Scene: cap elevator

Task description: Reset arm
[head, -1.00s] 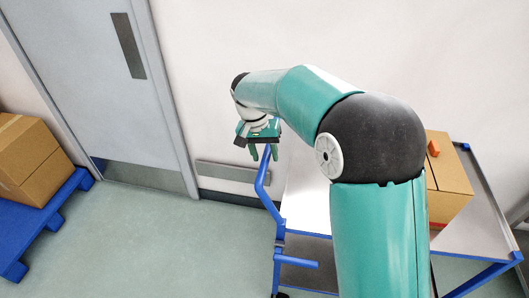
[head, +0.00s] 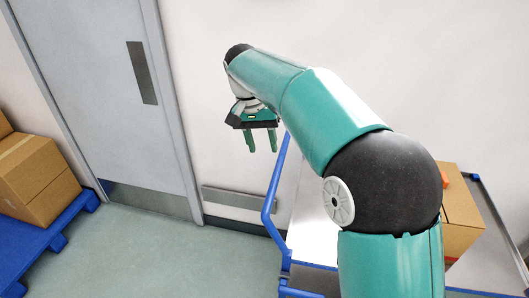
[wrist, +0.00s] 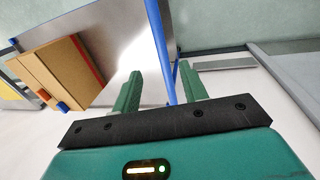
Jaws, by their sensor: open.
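My gripper (head: 262,142) is open and empty, with its two green fingers pointing down, in the head view. It hangs in the air in front of the pale wall, above and left of the blue cart handle (head: 270,205). In the wrist view my gripper's fingers (wrist: 158,85) are spread apart with nothing between them, and the blue cart rail (wrist: 158,45) shows behind them. My teal arm covers part of the cart in the head view.
A metal cart (head: 312,225) carries a cardboard box (head: 460,215) with an orange item (head: 446,181) on it. A grey door (head: 100,90) is at the left. Another box (head: 38,180) stands on a blue pallet (head: 45,238) at the lower left. The floor (head: 130,250) between is clear.

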